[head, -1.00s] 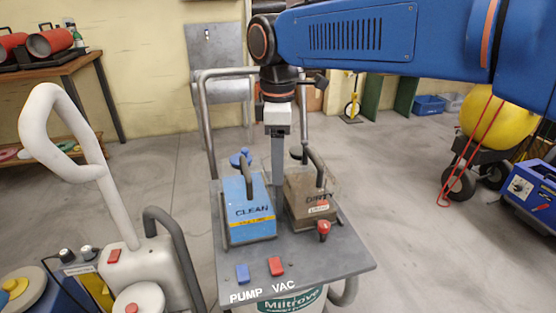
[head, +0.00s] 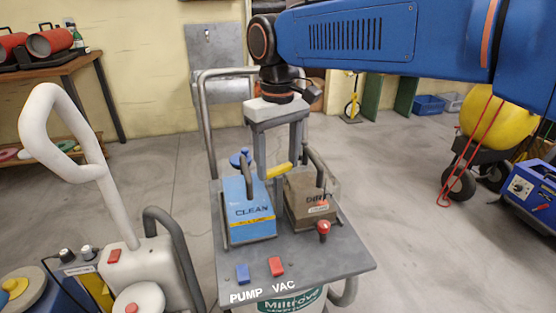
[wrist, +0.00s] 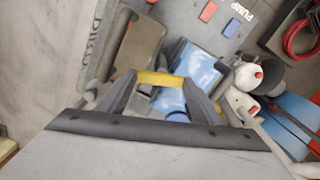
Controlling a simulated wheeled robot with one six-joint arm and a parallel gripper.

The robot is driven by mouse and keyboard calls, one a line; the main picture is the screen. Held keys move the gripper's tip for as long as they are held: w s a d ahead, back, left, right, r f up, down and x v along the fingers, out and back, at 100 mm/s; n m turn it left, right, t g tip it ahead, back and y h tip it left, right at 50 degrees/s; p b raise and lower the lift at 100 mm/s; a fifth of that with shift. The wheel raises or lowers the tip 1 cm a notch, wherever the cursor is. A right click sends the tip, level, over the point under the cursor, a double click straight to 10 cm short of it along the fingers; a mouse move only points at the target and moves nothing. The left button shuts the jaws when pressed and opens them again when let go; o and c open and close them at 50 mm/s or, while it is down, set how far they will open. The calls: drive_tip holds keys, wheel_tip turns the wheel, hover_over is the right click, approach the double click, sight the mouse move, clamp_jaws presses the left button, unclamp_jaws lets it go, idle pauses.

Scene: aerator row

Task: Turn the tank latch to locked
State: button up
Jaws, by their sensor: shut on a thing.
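The tank latch is a yellow bar (head: 280,170) between the blue CLEAN tank (head: 248,208) and the brown DIRTY tank (head: 308,200). It lies crosswise, slightly slanted, its right end toward the DIRTY tank. My gripper (head: 278,168) points down from above, with one finger at each end of the bar, and is shut on it. In the wrist view, the yellow latch (wrist: 160,79) spans the space between the two fingertips of my gripper (wrist: 160,82). Its mount below is hidden.
The tanks stand on a grey deck (head: 345,262) with blue and red switches marked PUMP and VAC. A red knob (head: 323,227) stands before the DIRTY tank. Tank handles rise close to my fingers. A white-handled machine (head: 95,170) stands at left. Open floor lies at right.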

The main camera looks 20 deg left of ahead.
sight(278, 167)
drive_tip(key=shift+r+m, duration=0.1)
drive_tip(key=shift+m, duration=1.8)
drive_tip(key=o, duration=1.1)
drive_tip(key=shift+c, duration=0.2)
wheel_tip(278, 167, up, 17)
drive_tip(key=shift+r, duration=0.15)
